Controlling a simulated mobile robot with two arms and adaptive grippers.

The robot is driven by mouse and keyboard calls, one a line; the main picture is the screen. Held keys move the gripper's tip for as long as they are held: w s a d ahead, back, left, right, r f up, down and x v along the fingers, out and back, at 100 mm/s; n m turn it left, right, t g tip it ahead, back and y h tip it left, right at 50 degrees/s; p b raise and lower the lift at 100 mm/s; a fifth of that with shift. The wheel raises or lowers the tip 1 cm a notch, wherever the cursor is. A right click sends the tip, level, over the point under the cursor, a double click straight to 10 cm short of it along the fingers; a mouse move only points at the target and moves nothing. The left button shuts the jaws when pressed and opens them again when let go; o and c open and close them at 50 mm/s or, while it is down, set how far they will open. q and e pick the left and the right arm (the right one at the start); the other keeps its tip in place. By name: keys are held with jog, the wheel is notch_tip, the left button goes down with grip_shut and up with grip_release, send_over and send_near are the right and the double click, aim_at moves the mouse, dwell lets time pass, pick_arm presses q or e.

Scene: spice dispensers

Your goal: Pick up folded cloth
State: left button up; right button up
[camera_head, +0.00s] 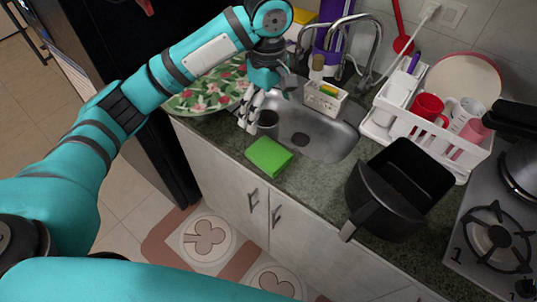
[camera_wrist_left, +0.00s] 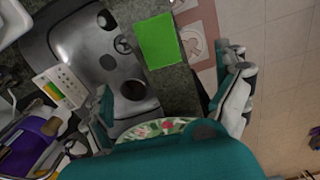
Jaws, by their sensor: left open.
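The folded cloth is a flat, bright green rectangle (camera_head: 268,156) on the dark counter at the front edge of the sink. It also shows whole in the left wrist view (camera_wrist_left: 161,41), at the top middle. My left gripper (camera_head: 266,106) is open and empty, pointing down near the left end of the sink, behind and above the cloth. In the left wrist view its fingers (camera_wrist_left: 172,95) are spread wide, with the cloth beyond them and nothing between the pads. My right gripper does not show.
A white caddy (camera_head: 325,98) is behind. A black air-fryer basket (camera_head: 395,190), a dish rack (camera_head: 425,115) and a stove (camera_head: 495,240) are on the right. A floral tray (camera_head: 205,97) lies left.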

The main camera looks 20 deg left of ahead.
pick_arm(q)
jog(key=p, duration=0.1)
send_over(269, 152)
jog(key=f, duration=1.1)
jog(key=shift+s+f, duration=0.25)
jog(key=shift+f+p, duration=0.35)
jog(key=shift+f, duration=0.25)
notch_tip(269, 152, down, 4)
jog(key=shift+w+f+p, duration=0.15)
jog(key=shift+f+p, duration=0.05)
jog(key=shift+p, duration=0.25)
jog(key=shift+c, duration=0.3)
jog(key=c, duration=1.1)
jog(key=shift+r, duration=0.1)
